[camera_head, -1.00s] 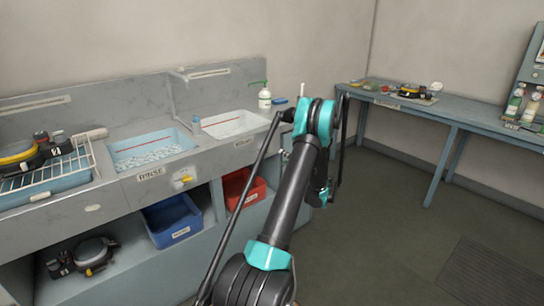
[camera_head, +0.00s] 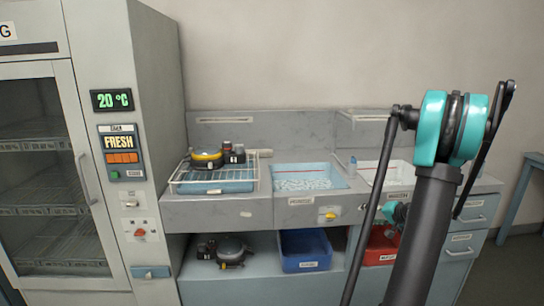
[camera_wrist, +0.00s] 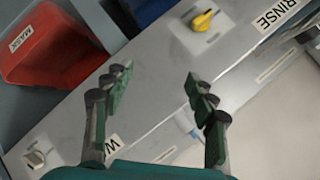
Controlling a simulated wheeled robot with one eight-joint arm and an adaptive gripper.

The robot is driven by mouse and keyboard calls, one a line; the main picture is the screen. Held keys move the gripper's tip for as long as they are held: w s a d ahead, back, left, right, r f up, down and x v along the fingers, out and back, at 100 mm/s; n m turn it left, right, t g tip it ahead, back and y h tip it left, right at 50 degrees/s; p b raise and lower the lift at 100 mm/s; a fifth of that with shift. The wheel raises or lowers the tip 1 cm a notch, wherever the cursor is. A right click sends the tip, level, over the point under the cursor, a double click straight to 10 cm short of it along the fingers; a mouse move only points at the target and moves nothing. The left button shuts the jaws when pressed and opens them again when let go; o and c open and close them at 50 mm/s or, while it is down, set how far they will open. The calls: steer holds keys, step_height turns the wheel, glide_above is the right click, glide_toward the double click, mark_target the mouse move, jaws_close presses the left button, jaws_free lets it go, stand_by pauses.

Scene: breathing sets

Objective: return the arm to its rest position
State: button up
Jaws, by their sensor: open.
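My gripper (camera_wrist: 157,84) is open and empty in the wrist view, its two dark green fingers spread apart in front of the grey sink unit's front. No object is between the fingers. In the head view my arm (camera_head: 420,235) rises at the right, from the bottom edge up to a teal joint (camera_head: 450,128). A smaller teal part of my arm (camera_head: 397,212) shows behind it, beside the sink unit. My fingers cannot be made out in the head view.
The sink unit (camera_head: 235,213) holds a rack (camera_head: 193,187) with a breathing set (camera_head: 207,160), and a rinse basin (camera_head: 310,180). Blue (camera_head: 305,252) and red (camera_head: 381,246) bins sit below. A tall cabinet (camera_head: 150,150) stands left. A yellow knob (camera_wrist: 203,21) is near my gripper.

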steer(key=s+a+n+g+h, duration=0.1)
steer(key=s+a+n+g, duration=0.25)
steer(key=s+a, duration=1.05)
steer(key=s+a+f+n+g+h, duration=0.1)
steer(key=s+a+f+h, duration=0.1)
steer(key=s, duration=0.6)
steer(key=s+a+f+n+g+h, duration=0.2)
steer(key=s+a, duration=0.2)
steer(key=s, duration=0.4)
steer(key=shift+s, duration=0.4)
